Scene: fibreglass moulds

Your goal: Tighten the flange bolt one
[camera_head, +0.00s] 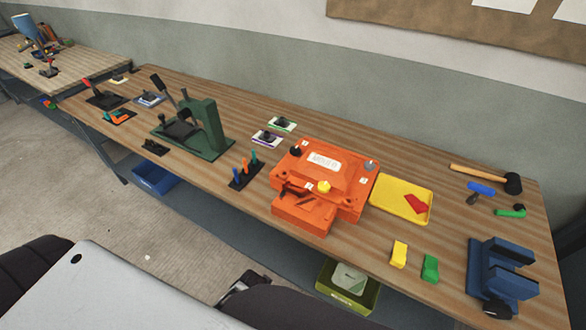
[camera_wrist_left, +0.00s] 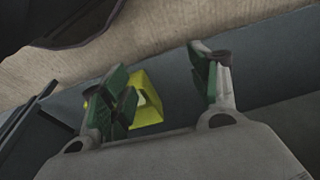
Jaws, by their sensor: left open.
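An orange two-part mould (camera_head: 322,180) sits on the middle of the workbench in the head view. I cannot tell which of these is flange bolt one. My left gripper (camera_wrist_left: 165,85) shows in the wrist view with its green-padded fingers apart and nothing between them. It is below the bench edge, away from the mould, facing the floor and an olive-yellow bin (camera_wrist_left: 147,108). My right gripper is not seen.
The bin also shows under the bench front (camera_head: 348,288). A yellow tray (camera_head: 385,205) with a red piece lies right of the mould. A tool rack (camera_head: 245,176) and green press (camera_head: 208,130) stand left. A blue vise (camera_head: 502,275) and a mallet (camera_head: 490,178) are right.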

